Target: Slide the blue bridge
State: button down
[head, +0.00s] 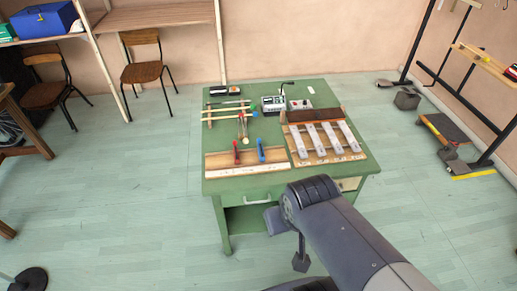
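The blue bridge (260,150) is a small upright blue piece on a wooden board (222,171) at the front left of the green table (292,185). A similar red bridge (236,152) stands on the same board to its left. My arm reaches in from the lower right, and its dark joint is in front of the table's front edge. A small dark part hanging below that joint (300,260) may be my gripper, seen apart from the bridges and nearer to me. Its fingers cannot be made out.
A bar instrument (325,142) with several pale metal bars lies right of the board. Behind are wooden sticks (228,112), a grey device (273,103) and a small box (300,104). Chairs (142,72) stand at the back left, and a dark rack (465,90) at the right. Floor around the table is open.

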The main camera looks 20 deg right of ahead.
aim_at(261, 154)
jog(key=i+z, duration=0.25)
jog(key=i, duration=0.9)
